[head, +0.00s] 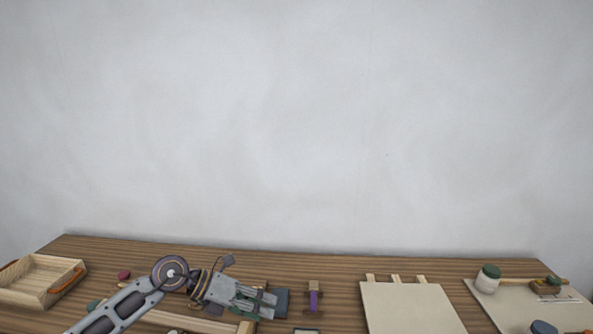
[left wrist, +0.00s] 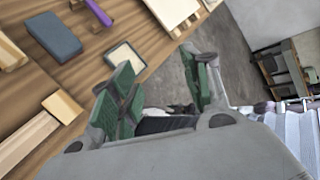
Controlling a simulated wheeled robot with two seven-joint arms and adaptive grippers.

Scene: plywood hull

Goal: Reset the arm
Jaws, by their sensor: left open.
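My left arm comes in from the lower left in the head view, and its gripper (head: 262,302) is over the front middle of the wooden table (head: 210,257). In the left wrist view the left gripper (left wrist: 160,85) has its two green-padded fingers apart, with nothing between them. Beyond the fingers are the table's edge and the grey floor (left wrist: 160,60). My right gripper shows in neither view.
A wooden tray (head: 38,279) with orange handles stands at the far left. A dark block (head: 282,301) and a purple-handled tool (head: 314,299) lie beside the left gripper. A pale board (head: 408,306) lies right of centre, and a jar (head: 487,279) stands farther right.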

